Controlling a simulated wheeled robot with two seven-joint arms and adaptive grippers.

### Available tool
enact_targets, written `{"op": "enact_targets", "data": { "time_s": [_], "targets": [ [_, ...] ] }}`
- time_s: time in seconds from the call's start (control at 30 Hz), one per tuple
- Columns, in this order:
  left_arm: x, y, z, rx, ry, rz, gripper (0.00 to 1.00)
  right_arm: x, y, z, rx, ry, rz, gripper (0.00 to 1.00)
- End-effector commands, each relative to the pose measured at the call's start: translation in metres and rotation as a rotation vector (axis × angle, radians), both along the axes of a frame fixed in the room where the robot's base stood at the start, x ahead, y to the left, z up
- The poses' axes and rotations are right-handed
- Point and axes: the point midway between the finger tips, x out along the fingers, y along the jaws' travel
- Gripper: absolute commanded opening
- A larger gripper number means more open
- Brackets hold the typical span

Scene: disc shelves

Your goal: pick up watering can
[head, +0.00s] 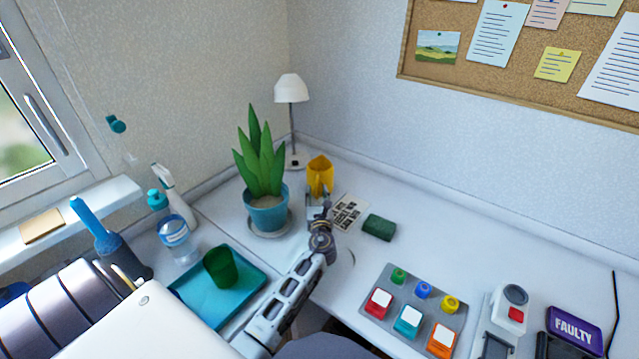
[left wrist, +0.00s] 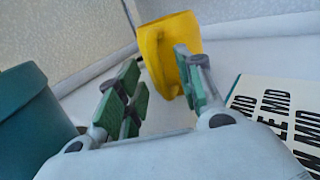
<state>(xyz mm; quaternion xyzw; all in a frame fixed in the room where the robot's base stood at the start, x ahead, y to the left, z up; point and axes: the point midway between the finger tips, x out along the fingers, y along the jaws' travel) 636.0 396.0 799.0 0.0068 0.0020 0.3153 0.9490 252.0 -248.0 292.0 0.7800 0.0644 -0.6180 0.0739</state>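The yellow watering can (head: 320,173) stands on the white desk near the back corner, right of the potted plant. In the left wrist view the yellow can (left wrist: 158,62) is ahead of the fingers, partly covered by the right-hand finger. My left gripper (head: 319,205) reaches in from the front and its fingertips are close in front of the can. In the left wrist view the green-padded fingers (left wrist: 160,88) stand apart with nothing held between them. I cannot tell whether the right-hand finger touches the can. My right gripper is not in view.
A plant in a blue pot (head: 267,214) stands close left of the gripper. A printed card (head: 346,213) and a green sponge (head: 379,227) lie to the right. A white lamp (head: 291,90) stands behind. A teal tray (head: 235,300) and bottle (head: 178,238) are at left.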

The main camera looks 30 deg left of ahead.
Motion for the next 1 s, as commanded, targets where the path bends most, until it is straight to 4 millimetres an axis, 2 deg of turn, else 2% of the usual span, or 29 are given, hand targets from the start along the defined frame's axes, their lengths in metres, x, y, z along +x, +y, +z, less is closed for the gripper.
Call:
{"op": "enact_targets", "data": {
  "time_s": [0.23,0.73,0.77,1.0],
  "targets": [
    [0.014,0.010,0.000,-0.001,0.000,0.000,0.37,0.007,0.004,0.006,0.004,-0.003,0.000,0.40],
    [0.015,0.011,0.000,-0.001,0.000,0.000,0.37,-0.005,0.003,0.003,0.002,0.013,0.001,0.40],
    [0.015,0.011,0.000,-0.001,0.000,0.000,0.35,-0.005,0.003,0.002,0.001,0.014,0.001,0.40],
    [0.015,0.011,0.000,-0.001,0.000,0.000,0.04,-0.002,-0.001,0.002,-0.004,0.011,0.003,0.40]
  ]
}}
